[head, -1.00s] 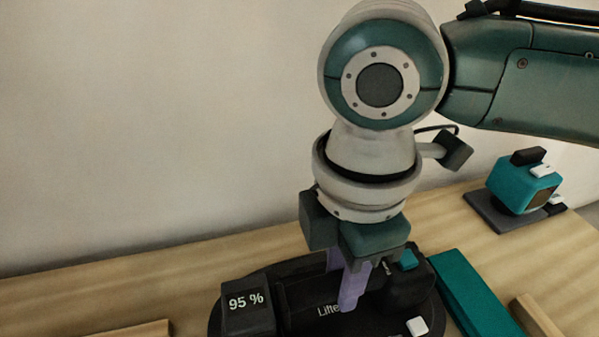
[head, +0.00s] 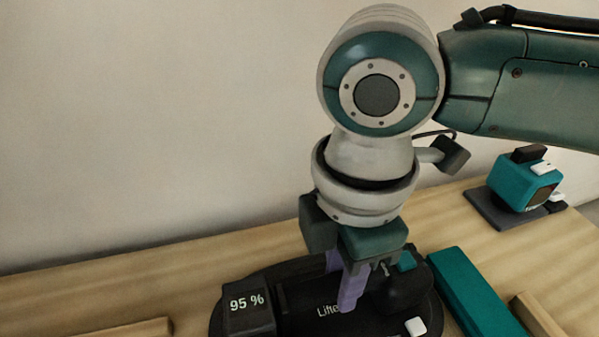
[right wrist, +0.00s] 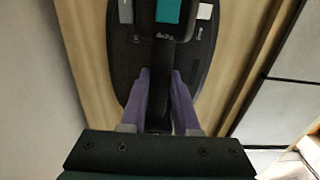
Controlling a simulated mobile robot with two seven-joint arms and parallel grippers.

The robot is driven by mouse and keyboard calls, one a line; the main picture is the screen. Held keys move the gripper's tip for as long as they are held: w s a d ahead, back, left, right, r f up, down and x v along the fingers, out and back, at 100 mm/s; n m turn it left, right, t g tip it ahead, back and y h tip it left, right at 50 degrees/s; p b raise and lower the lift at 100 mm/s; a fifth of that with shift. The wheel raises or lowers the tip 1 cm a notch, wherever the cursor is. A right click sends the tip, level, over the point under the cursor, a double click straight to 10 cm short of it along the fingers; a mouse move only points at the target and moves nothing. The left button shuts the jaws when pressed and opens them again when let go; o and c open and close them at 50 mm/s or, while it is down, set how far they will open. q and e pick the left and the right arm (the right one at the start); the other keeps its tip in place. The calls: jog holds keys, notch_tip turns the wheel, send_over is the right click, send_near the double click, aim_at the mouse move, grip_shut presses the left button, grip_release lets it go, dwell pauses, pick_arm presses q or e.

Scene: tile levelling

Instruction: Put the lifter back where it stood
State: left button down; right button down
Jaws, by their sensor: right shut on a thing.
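The lifter (head: 405,292) is a black device with a teal button on top, low at the front of the head view. My right gripper (head: 346,285), with purple fingers, is shut on its black grip. The right wrist view shows the fingers (right wrist: 160,80) on both sides of the black bar of the lifter (right wrist: 160,55). Under them is a black oval base (head: 318,312) with partly covered white lettering, a white button and a display (head: 248,302) reading 95 %. I cannot tell whether the lifter touches the base. My left gripper is not in view.
A long teal bar (head: 478,292) lies close to the right of the base. A wooden strip (head: 538,318) is beyond it. A teal device (head: 523,185) sits on a dark plate at the back right. Another wooden strip (head: 135,330) lies front left. The table's left is mostly clear.

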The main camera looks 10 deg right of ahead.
jog(key=c, duration=0.7)
grip_release()
jog(key=shift+o, duration=0.7)
